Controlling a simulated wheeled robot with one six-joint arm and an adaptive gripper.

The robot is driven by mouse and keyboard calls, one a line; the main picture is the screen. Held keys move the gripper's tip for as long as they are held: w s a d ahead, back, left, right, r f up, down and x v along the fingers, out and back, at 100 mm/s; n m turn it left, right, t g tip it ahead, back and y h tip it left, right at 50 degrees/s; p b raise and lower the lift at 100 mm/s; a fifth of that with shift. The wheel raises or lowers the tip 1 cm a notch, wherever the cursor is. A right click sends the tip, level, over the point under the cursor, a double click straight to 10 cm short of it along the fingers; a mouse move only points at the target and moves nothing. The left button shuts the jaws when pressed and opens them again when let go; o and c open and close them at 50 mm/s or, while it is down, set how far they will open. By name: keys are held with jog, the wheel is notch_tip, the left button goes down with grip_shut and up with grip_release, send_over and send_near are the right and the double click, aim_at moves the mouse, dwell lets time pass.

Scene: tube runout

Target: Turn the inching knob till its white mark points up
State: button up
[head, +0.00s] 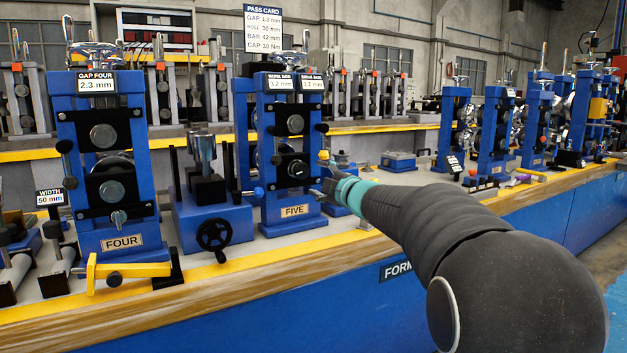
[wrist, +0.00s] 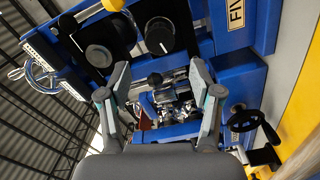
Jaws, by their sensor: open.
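The black round knob (head: 297,169) sits on the lower front of the blue stand labelled FIVE (head: 285,212). It also shows in the wrist view (wrist: 159,36), where the stand appears turned on its side.
A small black ball-ended lever (wrist: 154,79) shows near the gap between my fingertips. A blue unit with a black handwheel (head: 213,235) stands left of the stand. Stand FOUR (head: 122,242) is farther left. A yellow bench edge (head: 250,257) runs along the front.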

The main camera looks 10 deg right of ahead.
aim_at(303, 171)
jog(key=shift+p+x, duration=0.65)
jog(key=shift+x, duration=3.25)
jog(key=shift+w, duration=0.1)
jog(key=c, duration=0.9)
